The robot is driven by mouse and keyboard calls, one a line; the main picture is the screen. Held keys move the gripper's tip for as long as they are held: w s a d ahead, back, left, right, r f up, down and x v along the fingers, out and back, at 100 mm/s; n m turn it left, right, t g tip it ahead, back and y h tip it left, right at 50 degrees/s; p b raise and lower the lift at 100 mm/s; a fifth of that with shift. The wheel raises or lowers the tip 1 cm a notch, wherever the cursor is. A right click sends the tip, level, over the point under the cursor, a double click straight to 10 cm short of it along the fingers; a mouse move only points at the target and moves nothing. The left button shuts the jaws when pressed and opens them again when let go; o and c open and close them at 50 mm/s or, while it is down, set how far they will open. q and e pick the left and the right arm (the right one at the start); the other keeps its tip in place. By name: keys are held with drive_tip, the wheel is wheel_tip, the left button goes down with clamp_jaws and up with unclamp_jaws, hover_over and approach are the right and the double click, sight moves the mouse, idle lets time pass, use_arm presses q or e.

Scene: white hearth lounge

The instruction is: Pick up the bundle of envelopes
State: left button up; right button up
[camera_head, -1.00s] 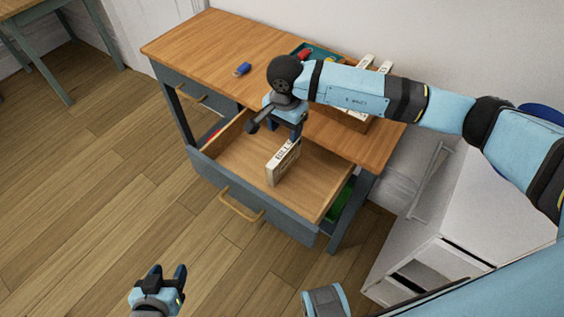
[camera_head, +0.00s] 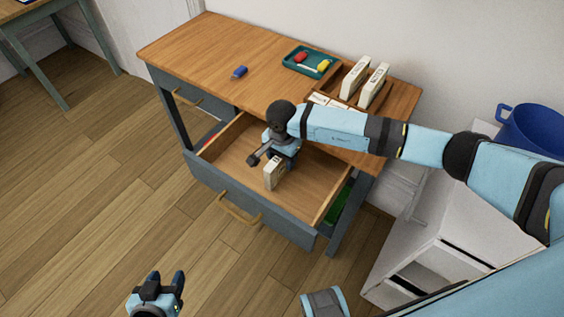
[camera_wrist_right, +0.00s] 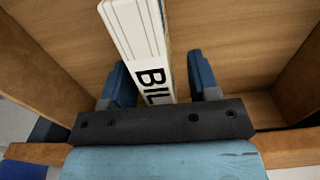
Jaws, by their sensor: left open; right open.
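The bundle of envelopes (camera_head: 272,174), white with black lettering, stands upright in the open drawer (camera_head: 235,158). Its lettering "BIL" shows in the right wrist view (camera_wrist_right: 145,60), the rest hidden by my gripper. My right gripper (camera_head: 281,165) is lowered into the drawer at the bundle. In the right wrist view my right gripper (camera_wrist_right: 162,82) is open, with one blue finger on each side of the bundle and visible gaps. My left gripper (camera_head: 166,278) is open and empty above the floor, well away from the desk.
The wooden desktop (camera_head: 205,55) holds a small blue object (camera_head: 240,72), a green tray (camera_head: 310,62) with red and yellow things, and a wooden organizer (camera_head: 335,101) with two similar white bundles. The drawer walls surround the right gripper. A white cabinet (camera_head: 440,240) stands at right.

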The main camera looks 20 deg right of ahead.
clamp_jaws()
drive_tip(key=shift+r, duration=0.15)
